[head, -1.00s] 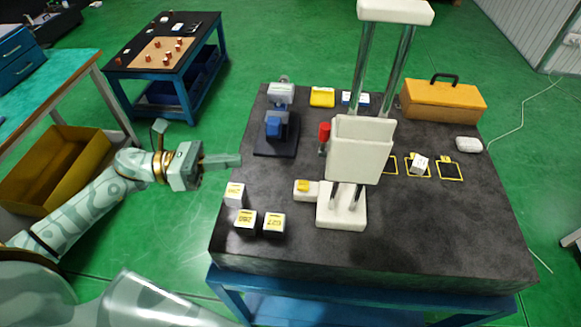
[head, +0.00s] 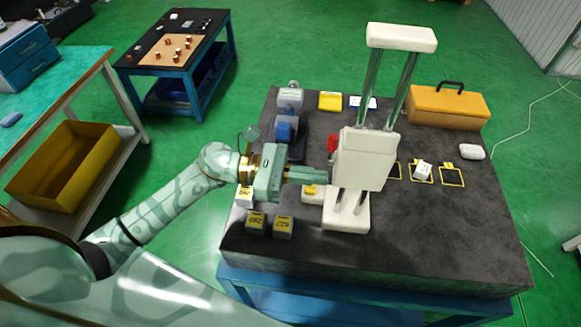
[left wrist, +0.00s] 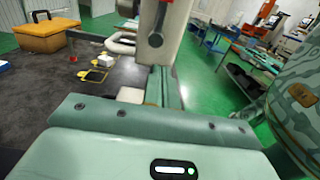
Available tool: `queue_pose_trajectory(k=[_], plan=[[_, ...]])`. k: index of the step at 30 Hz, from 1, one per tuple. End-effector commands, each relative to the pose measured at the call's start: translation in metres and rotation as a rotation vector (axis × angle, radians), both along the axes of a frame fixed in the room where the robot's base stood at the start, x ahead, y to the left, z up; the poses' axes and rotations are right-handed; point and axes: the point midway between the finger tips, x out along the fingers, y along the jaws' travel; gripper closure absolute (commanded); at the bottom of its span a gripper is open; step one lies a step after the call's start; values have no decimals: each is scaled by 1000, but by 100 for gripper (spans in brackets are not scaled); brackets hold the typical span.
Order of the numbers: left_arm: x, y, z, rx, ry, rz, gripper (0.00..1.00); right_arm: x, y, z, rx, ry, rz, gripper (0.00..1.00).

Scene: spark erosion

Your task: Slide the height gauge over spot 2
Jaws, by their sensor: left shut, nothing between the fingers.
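The height gauge (head: 363,158) is a tall cream stand with two steel columns, a block-shaped carriage and a flat base (head: 346,219). It stands upright on the dark stone table, left of the yellow-outlined spots. A white cube sits on the middle outlined spot (head: 421,173); the right outlined spot (head: 452,177) is empty, and the left one (head: 396,171) is partly hidden by the carriage. Spot numbers are unreadable. My left gripper (head: 326,175) is shut and empty, its tips at the carriage's left side; contact cannot be told. The gauge also shows close up in the left wrist view (left wrist: 166,28).
Several marked cubes (head: 256,222) and a small yellow-topped block (head: 311,193) lie near the gauge's base. A blue device (head: 285,130) stands behind my left gripper. An orange toolbox (head: 448,106) is at the back right. The table's front right is clear.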

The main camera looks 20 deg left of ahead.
Motion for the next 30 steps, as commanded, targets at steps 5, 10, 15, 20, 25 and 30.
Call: queue_pose_trajectory(k=[5, 10, 15, 20, 25, 30], plan=[[2, -6, 0, 1, 0, 1, 100, 1, 4, 2, 6, -1, -1, 64], [2, -6, -1, 1, 1, 1, 100, 1, 4, 2, 5, -3, -2, 64], [2, -7, -1, 1, 1, 1, 100, 1, 3, 1, 4, -3, -1, 64], [6, -22, -1, -2, -2, -1, 100, 2, 0, -2, 1, -2, 1, 64], [16, -58, -1, -3, -2, -3, 100, 1, 0, -9, 0, 0, 1, 64], [29, -100, -1, -2, -3, -3, 100, 0, -1, -15, -1, 2, 1, 64]])
